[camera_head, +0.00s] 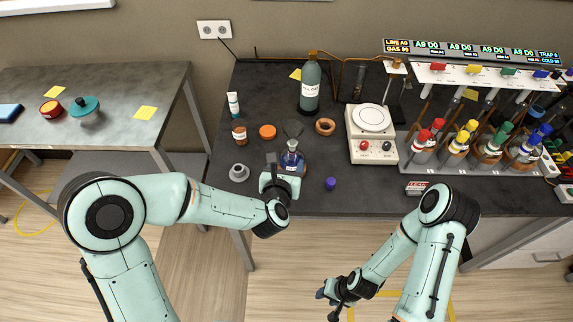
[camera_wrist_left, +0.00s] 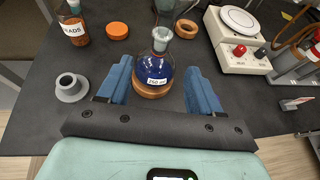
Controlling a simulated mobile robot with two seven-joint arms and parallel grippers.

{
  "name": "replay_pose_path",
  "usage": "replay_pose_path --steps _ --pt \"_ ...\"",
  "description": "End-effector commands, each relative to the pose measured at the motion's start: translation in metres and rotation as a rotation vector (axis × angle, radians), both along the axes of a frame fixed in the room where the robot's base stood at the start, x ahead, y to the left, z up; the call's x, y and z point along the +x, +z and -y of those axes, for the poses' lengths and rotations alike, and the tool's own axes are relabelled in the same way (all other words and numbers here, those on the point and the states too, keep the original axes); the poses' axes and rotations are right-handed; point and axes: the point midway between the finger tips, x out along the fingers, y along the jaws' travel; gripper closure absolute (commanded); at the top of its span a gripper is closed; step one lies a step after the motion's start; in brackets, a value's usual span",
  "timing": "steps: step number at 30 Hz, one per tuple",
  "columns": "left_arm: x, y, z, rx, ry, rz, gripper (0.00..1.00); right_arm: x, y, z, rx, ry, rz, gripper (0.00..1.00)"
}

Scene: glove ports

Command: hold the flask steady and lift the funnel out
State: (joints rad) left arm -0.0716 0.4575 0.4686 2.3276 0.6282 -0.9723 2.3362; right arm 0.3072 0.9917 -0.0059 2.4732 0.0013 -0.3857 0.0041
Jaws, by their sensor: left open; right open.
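The round flask (camera_head: 291,160) holds dark blue liquid and sits upright on a cork ring near the bench's front edge. In the left wrist view the flask (camera_wrist_left: 154,70) carries a "250 ml" label. A clear grey funnel-like shape (camera_head: 293,128) shows just above the flask's neck; I cannot tell how deep it sits in it. My left gripper (camera_head: 283,172) is open at the flask; in the wrist view its blue fingers (camera_wrist_left: 158,88) stand on either side of the flask, apart from it. My right gripper (camera_head: 328,303) is open and empty, low in front of the bench.
A grey flanged piece (camera_head: 239,172), an orange lid (camera_head: 267,132) and a brown jar (camera_head: 239,134) stand left of the flask. A purple cap (camera_head: 331,183) lies to its right. A cork ring (camera_head: 325,126) and a hotplate (camera_head: 371,134) are further right.

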Motion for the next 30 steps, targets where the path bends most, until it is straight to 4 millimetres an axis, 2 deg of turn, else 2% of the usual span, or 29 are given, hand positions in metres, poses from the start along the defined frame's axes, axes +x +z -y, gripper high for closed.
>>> replay_pose_path --steps 2,3,5,6,12,17,30 --pt "0.0 0.0 0.0 0.0 0.0 0.0 0.35 0.0 0.0 0.0 0.0 0.0 0.0 0.57" --pt "0.0 -0.001 0.0 0.0 0.0 -0.001 0.22 0.0 0.0 0.0 0.0 0.0 0.0 0.57" --pt "-0.001 -0.006 0.0 0.003 0.0 -0.005 0.03 0.0 0.0 0.0 0.0 0.0 0.0 0.57" --pt "-0.003 -0.014 -0.001 0.006 0.0 -0.009 0.0 0.0 0.0 0.0 0.0 0.0 0.0 0.57" --pt "-0.015 -0.048 -0.002 0.01 0.001 -0.007 0.0 0.0 0.0 0.0 0.0 0.0 0.0 0.57" --pt "-0.01 -0.056 -0.001 0.005 0.002 -0.001 0.0 0.0 0.0 0.0 0.0 0.0 0.0 0.57" --pt "0.061 -0.086 0.01 0.006 0.002 0.0 0.0 0.0 0.0 0.0 0.0 0.0 0.0 0.57"
